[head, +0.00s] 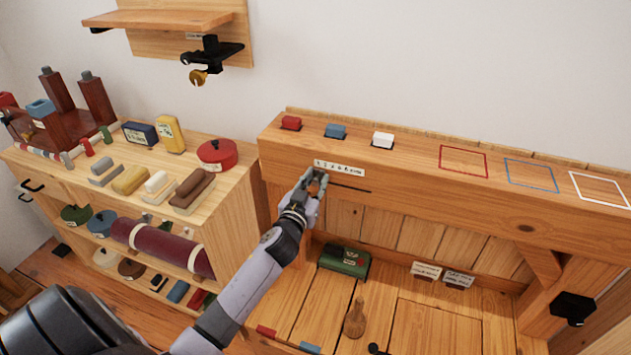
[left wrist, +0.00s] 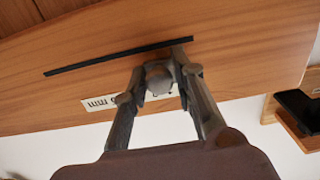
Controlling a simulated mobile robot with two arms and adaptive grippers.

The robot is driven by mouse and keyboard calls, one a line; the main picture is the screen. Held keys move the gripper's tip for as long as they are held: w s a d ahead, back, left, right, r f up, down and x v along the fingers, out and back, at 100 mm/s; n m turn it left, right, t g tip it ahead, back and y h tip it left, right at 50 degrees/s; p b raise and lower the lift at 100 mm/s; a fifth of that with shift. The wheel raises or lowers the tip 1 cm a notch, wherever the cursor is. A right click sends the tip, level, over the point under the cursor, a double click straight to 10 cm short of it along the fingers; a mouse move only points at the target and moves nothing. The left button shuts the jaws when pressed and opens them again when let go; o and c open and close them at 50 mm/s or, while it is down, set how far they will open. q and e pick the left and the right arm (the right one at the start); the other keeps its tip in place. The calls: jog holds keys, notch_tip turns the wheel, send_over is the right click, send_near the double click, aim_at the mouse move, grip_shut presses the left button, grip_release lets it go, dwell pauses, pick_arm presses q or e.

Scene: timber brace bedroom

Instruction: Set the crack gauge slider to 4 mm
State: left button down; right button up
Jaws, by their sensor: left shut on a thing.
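The crack gauge is a dark slot (head: 350,188) in the front face of the timber beam, with a white scale label (head: 340,169) above it. In the left wrist view the slot (left wrist: 110,58) and the label (left wrist: 103,102) also show, the label partly covered by the fingers. My left gripper (head: 314,184) is shut on the round slider knob (left wrist: 159,78), at the slot's left end in the head view. The knob shows as a small orange-brown spot between the fingers. The scale's marks are too small and too covered to read the setting. My right gripper is not in view.
Red (head: 291,122), blue (head: 335,131) and white (head: 383,140) blocks sit on the beam top, left of red, blue and white outlines. A low shelf (head: 240,200) with several items stands at left. A green box (head: 344,260) lies below the beam.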

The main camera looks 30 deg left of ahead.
aim_at(342, 178)
pick_arm(q)
jog(key=d, duration=0.3)
jog(key=w+d+b, duration=0.1)
jog(key=d, duration=0.2)
jog(key=shift+w, duration=0.2)
jog(key=shift+a, duration=0.1)
jog(key=c, duration=1.4)
grip_release()
jog(key=shift+c, duration=0.2)
